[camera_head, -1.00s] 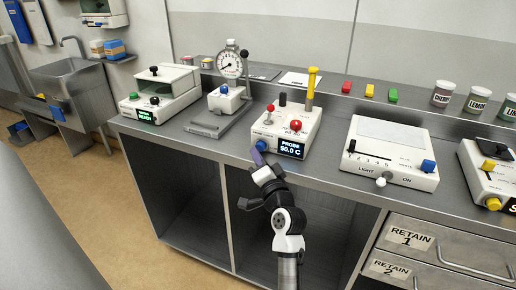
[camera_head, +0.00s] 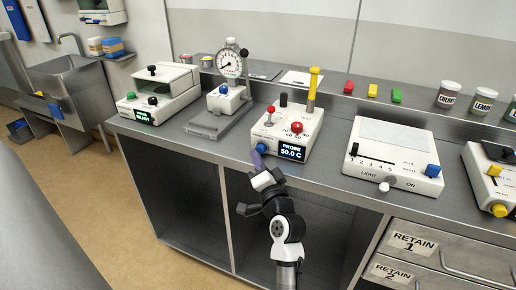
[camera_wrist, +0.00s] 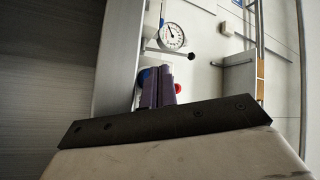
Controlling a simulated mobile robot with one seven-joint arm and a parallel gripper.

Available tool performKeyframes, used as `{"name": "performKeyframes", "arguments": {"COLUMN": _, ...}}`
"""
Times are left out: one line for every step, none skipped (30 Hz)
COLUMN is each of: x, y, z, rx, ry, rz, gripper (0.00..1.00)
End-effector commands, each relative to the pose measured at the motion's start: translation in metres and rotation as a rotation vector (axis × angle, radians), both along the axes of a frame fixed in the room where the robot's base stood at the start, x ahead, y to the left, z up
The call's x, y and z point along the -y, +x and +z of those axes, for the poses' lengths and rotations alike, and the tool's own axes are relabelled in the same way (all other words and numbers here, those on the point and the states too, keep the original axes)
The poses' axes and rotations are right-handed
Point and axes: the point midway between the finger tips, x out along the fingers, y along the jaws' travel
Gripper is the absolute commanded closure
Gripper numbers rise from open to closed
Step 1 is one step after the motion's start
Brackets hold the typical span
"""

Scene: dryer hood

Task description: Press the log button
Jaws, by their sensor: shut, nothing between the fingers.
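The white probe device (camera_head: 286,130) stands on the steel counter, its dark screen reading "PROBE 50.0 C". A blue button (camera_head: 261,148) sits on its front, left of the screen. A red knob (camera_head: 297,127) and a yellow-topped probe (camera_head: 312,88) are on its top. I cannot read which control is labelled log. My gripper (camera_head: 257,158) is shut and empty, its purple fingers pointing up just below and in front of the blue button. Contact cannot be told. In the wrist view the fingers (camera_wrist: 158,88) partly hide the blue button (camera_wrist: 145,76) and the red knob (camera_wrist: 178,88).
A dial gauge stand (camera_head: 230,70) and a white box with a green screen (camera_head: 158,95) are to the left. A light box (camera_head: 393,155) stands to the right. The counter's front edge runs close to my gripper, with open shelf space (camera_head: 190,210) below.

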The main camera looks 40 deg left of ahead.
Motion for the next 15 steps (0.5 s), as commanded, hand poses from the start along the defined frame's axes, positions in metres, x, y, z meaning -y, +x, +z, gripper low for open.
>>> {"name": "performKeyframes", "arguments": {"x": 0.004, "y": -0.003, "z": 0.001, "rx": 0.0, "ry": 0.001, "rz": -0.007, "gripper": 1.0}}
{"name": "performKeyframes", "arguments": {"x": 0.004, "y": -0.006, "z": 0.001, "rx": -0.001, "ry": 0.001, "rz": -0.006, "gripper": 1.0}}
{"name": "performKeyframes", "arguments": {"x": 0.005, "y": -0.011, "z": 0.0, "rx": -0.003, "ry": 0.0, "rz": -0.003, "gripper": 1.0}}
{"name": "performKeyframes", "arguments": {"x": 0.005, "y": -0.014, "z": 0.0, "rx": -0.003, "ry": 0.001, "rz": -0.001, "gripper": 1.0}}
{"name": "performKeyframes", "arguments": {"x": 0.005, "y": -0.017, "z": 0.0, "rx": -0.003, "ry": 0.001, "rz": -0.001, "gripper": 1.0}}
{"name": "performKeyframes", "arguments": {"x": 0.005, "y": -0.02, "z": -0.001, "rx": -0.005, "ry": 0.001, "rz": 0.001, "gripper": 1.0}}
{"name": "performKeyframes", "arguments": {"x": 0.005, "y": -0.022, "z": -0.001, "rx": -0.004, "ry": 0.002, "rz": 0.003, "gripper": 1.0}}
{"name": "performKeyframes", "arguments": {"x": 0.005, "y": -0.023, "z": -0.001, "rx": -0.005, "ry": 0.002, "rz": 0.003, "gripper": 1.0}}
{"name": "performKeyframes", "arguments": {"x": 0.005, "y": -0.024, "z": -0.001, "rx": -0.005, "ry": 0.002, "rz": 0.004, "gripper": 1.0}}
{"name": "performKeyframes", "arguments": {"x": 0.005, "y": -0.025, "z": -0.001, "rx": -0.006, "ry": 0.002, "rz": 0.005, "gripper": 1.0}}
{"name": "performKeyframes", "arguments": {"x": 0.005, "y": -0.025, "z": -0.001, "rx": -0.006, "ry": 0.002, "rz": 0.005, "gripper": 1.0}}
{"name": "performKeyframes", "arguments": {"x": 0.005, "y": -0.026, "z": -0.002, "rx": -0.005, "ry": 0.002, "rz": 0.007, "gripper": 1.0}}
{"name": "performKeyframes", "arguments": {"x": 0.005, "y": -0.026, "z": -0.002, "rx": -0.006, "ry": 0.003, "rz": 0.007, "gripper": 1.0}}
{"name": "performKeyframes", "arguments": {"x": 0.005, "y": -0.026, "z": -0.002, "rx": -0.006, "ry": 0.003, "rz": 0.007, "gripper": 1.0}}
{"name": "performKeyframes", "arguments": {"x": 0.005, "y": -0.026, "z": -0.002, "rx": -0.006, "ry": 0.002, "rz": 0.008, "gripper": 1.0}}
